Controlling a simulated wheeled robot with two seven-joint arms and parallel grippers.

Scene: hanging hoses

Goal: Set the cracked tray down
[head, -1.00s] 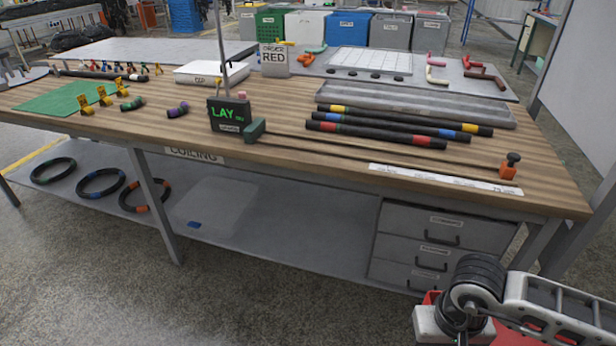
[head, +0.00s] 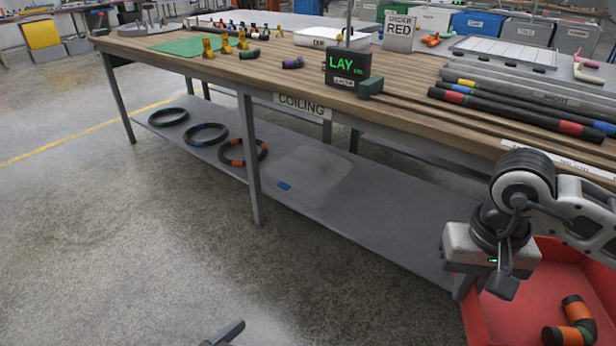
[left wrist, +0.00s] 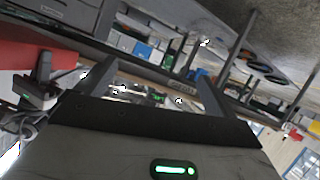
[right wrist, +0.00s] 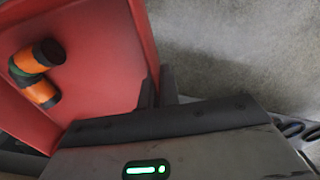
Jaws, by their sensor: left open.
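A red tray (head: 555,268) is at the lower right of the head view, in front of the bench; no crack can be made out. An orange-and-black hose piece (head: 570,325) lies in it. My left gripper (left wrist: 163,72) is open and empty in the left wrist view, with red tray wall (left wrist: 35,55) at the left. One dark left fingertip (head: 228,332) shows at the head view's bottom edge.
The wooden bench (head: 420,118) carries hoses (head: 520,108), a LAY display (head: 347,66) and a white tray (head: 325,38). Its lower shelf (head: 385,215) holds several coiled hoses (head: 208,134) and a pale flat sheet. The floor (head: 150,240) at left is clear.

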